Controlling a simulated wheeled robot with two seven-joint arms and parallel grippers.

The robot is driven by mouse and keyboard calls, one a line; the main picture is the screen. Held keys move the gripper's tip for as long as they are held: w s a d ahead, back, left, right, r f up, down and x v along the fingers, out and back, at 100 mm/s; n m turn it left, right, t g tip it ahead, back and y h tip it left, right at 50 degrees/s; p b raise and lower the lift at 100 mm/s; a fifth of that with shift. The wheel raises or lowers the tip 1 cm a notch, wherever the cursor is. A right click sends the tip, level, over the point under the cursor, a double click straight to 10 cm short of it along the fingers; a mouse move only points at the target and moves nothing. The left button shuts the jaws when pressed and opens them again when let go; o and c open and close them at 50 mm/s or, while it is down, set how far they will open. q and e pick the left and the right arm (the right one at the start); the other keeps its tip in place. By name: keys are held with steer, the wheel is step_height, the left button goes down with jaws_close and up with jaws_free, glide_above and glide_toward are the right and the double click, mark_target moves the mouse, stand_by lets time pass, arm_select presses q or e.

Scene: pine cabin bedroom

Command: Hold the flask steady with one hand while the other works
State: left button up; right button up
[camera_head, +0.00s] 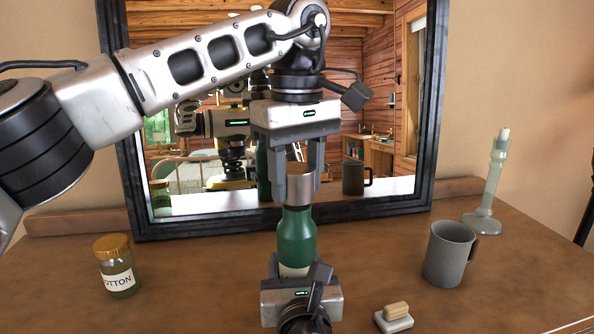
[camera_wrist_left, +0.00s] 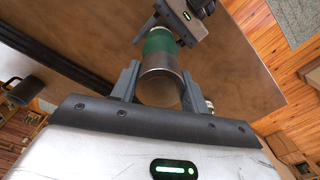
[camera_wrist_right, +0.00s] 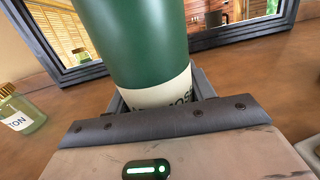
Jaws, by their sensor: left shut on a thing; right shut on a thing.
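The green flask (camera_head: 296,238) stands upright on the wooden dresser top in front of the mirror. It has a metal cup-like cap (camera_head: 299,184) on top and a pale label band low down. My left gripper (camera_head: 298,190) comes from above and is shut on the cap, one finger on each side; the cap also shows in the left wrist view (camera_wrist_left: 160,88). My right gripper (camera_head: 296,270) is shut on the flask's lower body at the label; the right wrist view shows the green body (camera_wrist_right: 135,40) close up. The flask's base is hidden behind my right gripper.
A cotton jar (camera_head: 118,268) with a gold lid stands at the left. A grey mug (camera_head: 449,254), a soap on a dish (camera_head: 394,318) and a pale candlestick (camera_head: 489,185) stand at the right. The framed mirror (camera_head: 436,110) is close behind the flask.

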mark_target(296, 232)
stand_by(0.3)
arm_select(q)
steer(key=shift+f, duration=0.9)
steer(key=shift+f, duration=0.55)
steer(key=m, duration=0.8)
steer(key=shift+m, duration=0.3)
steer(key=m, duration=0.8)
